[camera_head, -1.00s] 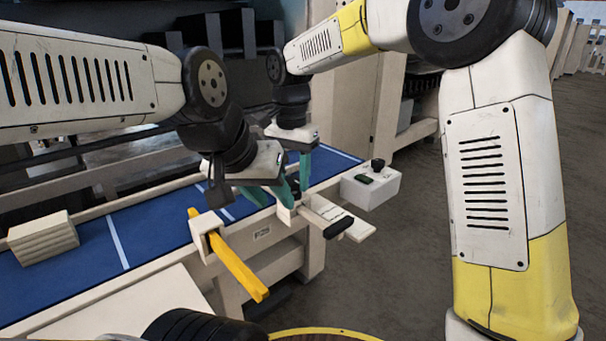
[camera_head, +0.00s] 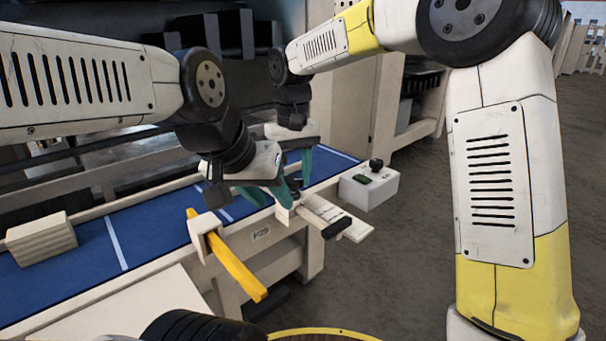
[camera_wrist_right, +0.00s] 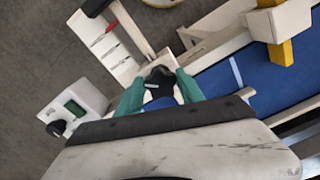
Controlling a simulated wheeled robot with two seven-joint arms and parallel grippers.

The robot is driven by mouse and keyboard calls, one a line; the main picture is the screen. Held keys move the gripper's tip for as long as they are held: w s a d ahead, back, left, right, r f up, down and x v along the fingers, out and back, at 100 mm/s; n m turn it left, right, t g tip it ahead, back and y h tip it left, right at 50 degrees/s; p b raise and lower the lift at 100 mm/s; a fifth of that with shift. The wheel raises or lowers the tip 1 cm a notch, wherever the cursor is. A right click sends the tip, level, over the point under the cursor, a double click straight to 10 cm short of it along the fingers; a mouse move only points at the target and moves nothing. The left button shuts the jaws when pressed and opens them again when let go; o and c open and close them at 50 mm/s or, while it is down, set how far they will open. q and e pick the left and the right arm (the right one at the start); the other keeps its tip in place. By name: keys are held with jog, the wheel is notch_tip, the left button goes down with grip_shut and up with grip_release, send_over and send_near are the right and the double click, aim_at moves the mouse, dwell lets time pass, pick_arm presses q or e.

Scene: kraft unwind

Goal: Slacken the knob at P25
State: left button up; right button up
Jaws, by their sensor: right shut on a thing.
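The label P25 (camera_head: 261,234) is on the cream front rail of the machine. A dark knob (camera_wrist_right: 160,78) sits on a cream block beside the blue bed. My right gripper (camera_wrist_right: 160,88) is shut on this knob, with a teal finger on each side of it.
A yellow bar (camera_head: 240,268) passes through a cream bracket (camera_head: 205,224) left of the label. A cream plate with a black end (camera_head: 337,227) juts out at the right. A control box (camera_head: 370,190) with a black knob stands beyond.

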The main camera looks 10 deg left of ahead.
aim_at(296, 179)
jog(key=shift+o, duration=0.2)
jog(key=n, duration=0.6)
jog(key=shift+w+d+f+n, duration=0.1)
jog(key=shift+d+f+n, duration=0.1)
jog(key=shift+f+n, duration=0.1)
jog(key=n, duration=0.6)
jog(key=shift+w, duration=0.15)
jog(key=shift+c, duration=0.2)
jog(key=o, duration=1.4)
jog(key=shift+r, duration=0.1)
jog(key=shift+r, duration=0.15)
notch_tip(296, 179, up, 8)
jog(key=shift+w+f, duration=0.1)
jog(key=shift+f, duration=0.1)
